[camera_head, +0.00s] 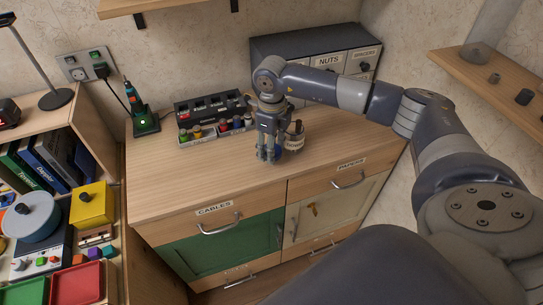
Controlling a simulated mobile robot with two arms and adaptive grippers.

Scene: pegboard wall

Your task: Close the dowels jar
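A small jar (296,142) with a pale label stands on the wooden cabinet top, near its back. A dark piece shows at its top; I cannot tell whether this is a lid seated on it. The label is too small to read. My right gripper (267,158) points down just left of the jar and overlaps its left side in the picture. I cannot tell whether it touches the jar, nor whether its fingers are open or shut. My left gripper is not in view.
A rack of small colored items (214,130) and a green charger with a tool (143,121) stand to the left. A grey drawer unit (325,62) marked NUTS stands behind. The cabinet top's front left (185,185) is clear. A shelf (500,85) juts out at right.

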